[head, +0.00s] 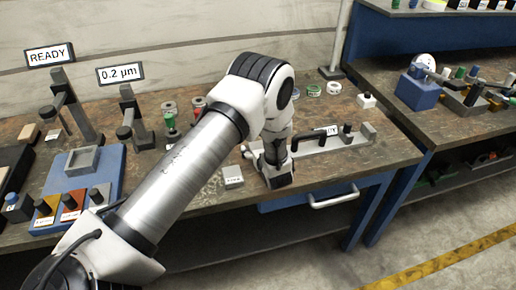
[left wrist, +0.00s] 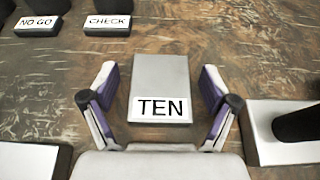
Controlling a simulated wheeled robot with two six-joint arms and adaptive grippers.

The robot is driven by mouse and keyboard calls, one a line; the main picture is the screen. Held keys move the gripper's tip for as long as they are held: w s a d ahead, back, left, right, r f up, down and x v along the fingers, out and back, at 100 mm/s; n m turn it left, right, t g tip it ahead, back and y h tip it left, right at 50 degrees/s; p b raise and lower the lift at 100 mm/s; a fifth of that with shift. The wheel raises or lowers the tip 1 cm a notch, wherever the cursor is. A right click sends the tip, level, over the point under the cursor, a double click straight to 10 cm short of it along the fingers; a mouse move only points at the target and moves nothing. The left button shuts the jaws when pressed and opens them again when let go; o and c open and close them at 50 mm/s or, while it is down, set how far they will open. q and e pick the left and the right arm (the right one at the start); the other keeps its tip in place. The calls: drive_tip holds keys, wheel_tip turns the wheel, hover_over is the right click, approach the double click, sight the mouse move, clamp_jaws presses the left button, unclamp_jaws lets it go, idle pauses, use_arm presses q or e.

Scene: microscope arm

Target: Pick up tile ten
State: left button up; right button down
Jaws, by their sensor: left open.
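Tile ten is a flat grey block with a white label reading TEN. In the left wrist view tile ten (left wrist: 160,75) lies on the worn brown bench top between the fingers of my left gripper (left wrist: 158,92). The gripper is open, with one finger on each side of the tile and a gap to each. In the head view my left gripper (head: 278,178) points down at the bench near its front edge. The tile under it is hidden there by the gripper. My right gripper is not in view.
A small pale block (head: 232,177) stands left of the gripper. A long grey fixture (head: 345,145) with black posts is close on the right. NO GO (left wrist: 37,25) and CHECK (left wrist: 108,24) labels show at the wrist view's top left. A blue tray (head: 80,185) is farther left.

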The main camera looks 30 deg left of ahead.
use_arm(q)
drive_tip(key=shift+s+d+r, duration=0.1)
drive_tip(key=c, duration=1.6)
clamp_jaws()
drive_tip(key=shift+r, duration=0.15)
